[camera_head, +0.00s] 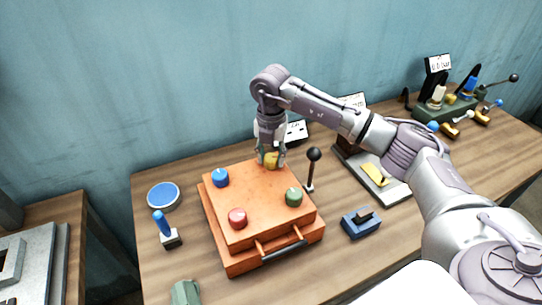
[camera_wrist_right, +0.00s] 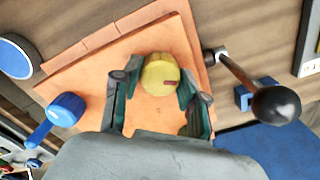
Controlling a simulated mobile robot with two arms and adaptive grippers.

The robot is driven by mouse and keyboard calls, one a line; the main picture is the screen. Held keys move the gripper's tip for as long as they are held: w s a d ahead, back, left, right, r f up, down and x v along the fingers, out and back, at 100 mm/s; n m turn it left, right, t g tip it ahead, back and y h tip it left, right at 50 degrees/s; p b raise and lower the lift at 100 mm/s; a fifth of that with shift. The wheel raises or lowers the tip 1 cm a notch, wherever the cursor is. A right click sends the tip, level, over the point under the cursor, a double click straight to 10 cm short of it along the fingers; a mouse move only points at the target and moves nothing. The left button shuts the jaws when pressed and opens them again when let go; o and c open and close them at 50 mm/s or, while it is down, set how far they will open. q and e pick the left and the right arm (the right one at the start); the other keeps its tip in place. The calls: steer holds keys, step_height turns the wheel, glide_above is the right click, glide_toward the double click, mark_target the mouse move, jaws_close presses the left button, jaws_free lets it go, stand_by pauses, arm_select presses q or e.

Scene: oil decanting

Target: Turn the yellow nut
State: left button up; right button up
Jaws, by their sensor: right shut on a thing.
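The yellow nut (camera_head: 271,161) sits at the back corner of the orange box (camera_head: 259,183), mostly covered by my right gripper (camera_head: 270,153) in the head view. In the right wrist view the yellow nut (camera_wrist_right: 160,75) shows as a round knob with a dark reddish mark near its edge. The right gripper's fingers (camera_wrist_right: 158,92) are on either side of it, shut on it. My left gripper is in neither view.
Blue (camera_head: 220,177), red (camera_head: 237,218) and green (camera_head: 294,197) nuts stand on the same box. A black ball-topped lever (camera_head: 313,155) rises close to the right of the gripper. A small blue block (camera_head: 361,223) lies further right.

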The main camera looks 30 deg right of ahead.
mark_target(271, 157)
steer(key=shift+r+m, duration=0.1)
steer(key=shift+m, duration=0.2)
steer(key=o, duration=1.1)
steer(key=shift+o, duration=0.2)
step_height(271, 157, up, 12)
